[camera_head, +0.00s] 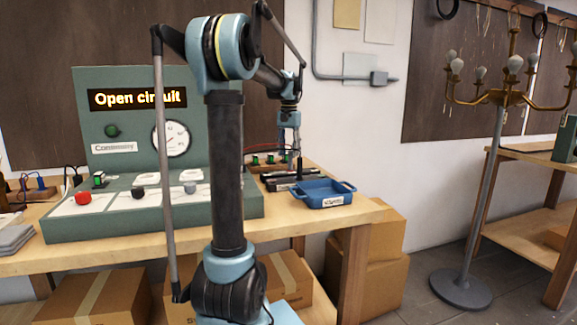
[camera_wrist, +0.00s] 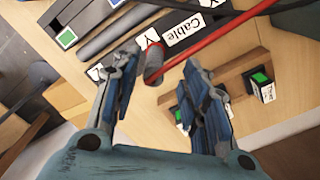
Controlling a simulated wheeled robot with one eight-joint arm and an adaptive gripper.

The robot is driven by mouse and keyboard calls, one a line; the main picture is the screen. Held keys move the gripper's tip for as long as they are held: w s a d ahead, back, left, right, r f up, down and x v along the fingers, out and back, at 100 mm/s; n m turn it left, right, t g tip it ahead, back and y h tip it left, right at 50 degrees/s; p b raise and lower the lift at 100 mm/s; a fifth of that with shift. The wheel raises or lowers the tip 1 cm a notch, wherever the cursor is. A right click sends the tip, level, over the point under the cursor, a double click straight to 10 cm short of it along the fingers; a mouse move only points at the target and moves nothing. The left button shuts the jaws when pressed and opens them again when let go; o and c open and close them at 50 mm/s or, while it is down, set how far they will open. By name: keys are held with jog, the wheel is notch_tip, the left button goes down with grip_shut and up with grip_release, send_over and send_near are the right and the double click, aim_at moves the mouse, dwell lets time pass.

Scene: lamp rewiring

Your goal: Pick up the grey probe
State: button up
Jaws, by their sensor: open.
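In the wrist view, a short grey cylinder with a red band, which looks like the grey probe (camera_wrist: 153,68), stands between the fingers of my gripper (camera_wrist: 160,58). The fingers are spread apart with gaps on both sides of it. A red cable (camera_wrist: 225,33) passes close by its top; I cannot tell whether they join. In the head view, my gripper (camera_head: 289,148) points down over the back right of the workbench. I cannot make out the grey probe clearly there.
A black tray labelled "Cable" (camera_wrist: 184,31) lies beside the probe. A wooden rack with green-marked blocks (camera_wrist: 262,84) is right of the fingers. A blue tray (camera_head: 320,201) sits near the bench's right edge. The tester panel (camera_head: 120,140) reads "Open circuit". A brass lamp (camera_head: 490,150) stands right.

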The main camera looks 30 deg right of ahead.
aim_at(290, 170)
jog(key=shift+s+d+f, duration=0.1)
jog(key=shift+f, duration=1.35)
jog(key=shift+s+d+f, duration=0.1)
jog(key=shift+f, duration=1.3)
grip_shut()
